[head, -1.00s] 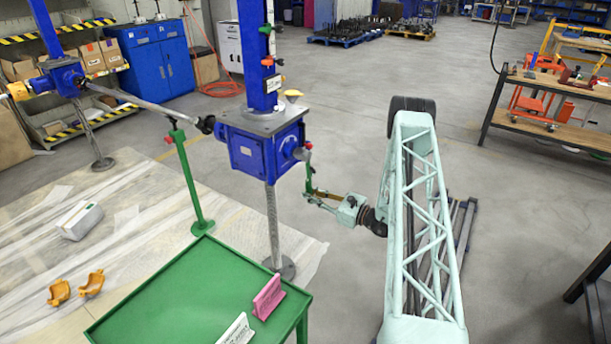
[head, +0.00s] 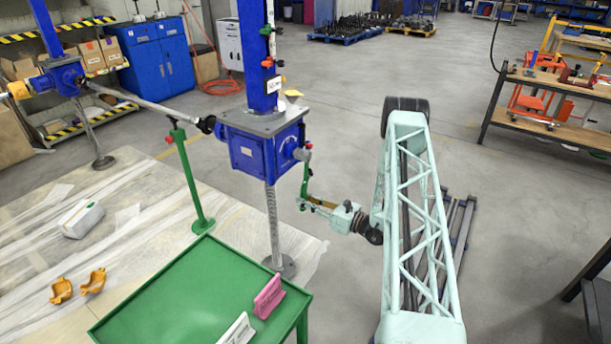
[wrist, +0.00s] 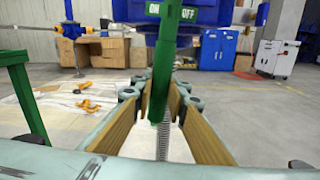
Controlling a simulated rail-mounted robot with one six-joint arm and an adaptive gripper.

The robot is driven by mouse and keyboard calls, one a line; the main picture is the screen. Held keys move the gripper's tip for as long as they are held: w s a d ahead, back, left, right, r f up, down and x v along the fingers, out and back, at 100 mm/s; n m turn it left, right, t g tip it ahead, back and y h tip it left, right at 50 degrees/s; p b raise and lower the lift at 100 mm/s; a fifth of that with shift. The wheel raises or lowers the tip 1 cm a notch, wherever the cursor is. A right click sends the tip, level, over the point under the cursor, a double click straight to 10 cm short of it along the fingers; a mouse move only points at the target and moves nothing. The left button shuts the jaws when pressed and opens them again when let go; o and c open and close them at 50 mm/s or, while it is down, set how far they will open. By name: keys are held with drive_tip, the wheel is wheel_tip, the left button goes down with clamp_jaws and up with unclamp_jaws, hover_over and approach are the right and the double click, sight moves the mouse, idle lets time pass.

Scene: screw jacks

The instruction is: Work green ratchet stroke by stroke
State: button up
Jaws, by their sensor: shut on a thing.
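The green ratchet (head: 305,182) hangs down from the right side of the blue screw jack gearbox (head: 262,150). In the wrist view the ratchet handle (wrist: 165,62) stands almost upright in the middle, with ON and OFF labels at its top. My gripper (head: 306,203) is shut on the lower end of the handle. In the wrist view its tan-padded fingers (wrist: 158,105) lie on both sides of the handle. The threaded spindle (head: 273,225) runs down from the gearbox to a round foot, and shows behind the handle in the wrist view.
A green table (head: 190,295) with a pink sign (head: 268,296) and a white sign (head: 238,329) stands in front of the jack. A green stand (head: 190,180) supports the shaft to the left.

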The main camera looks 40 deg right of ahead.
drive_tip(key=shift+r, duration=0.15)
drive_tip(key=shift+s+a+r+m+p, duration=0.2)
drive_tip(key=shift+a+m+p, duration=0.15)
drive_tip(key=shift+a, duration=0.3)
drive_tip(key=shift+s+a+r+m+p, duration=0.1)
drive_tip(key=shift+s+a+m+p, duration=0.1)
drive_tip(key=shift+a+m, duration=0.35)
drive_tip(key=shift+s+a+r+m+p, duration=0.2)
drive_tip(key=shift+a+m+p, duration=0.1)
drive_tip(key=shift+a, duration=0.45)
drive_tip(key=a, duration=0.1)
drive_tip(key=a+r+m+p, duration=0.1)
drive_tip(key=s+a+m+p, duration=0.1)
drive_tip(key=shift+s+a+r, duration=0.1)
drive_tip(key=shift+a+r, duration=0.2)
drive_tip(key=shift+r, duration=0.05)
drive_tip(key=d+b, duration=0.1)
drive_tip(key=d+f+n+b, duration=0.1)
drive_tip(key=w+d+n, duration=0.1)
drive_tip(key=shift+w+d+f+b, duration=0.1)
drive_tip(key=shift+d+f+b, duration=0.25)
drive_tip(key=shift+f+b, duration=0.05)
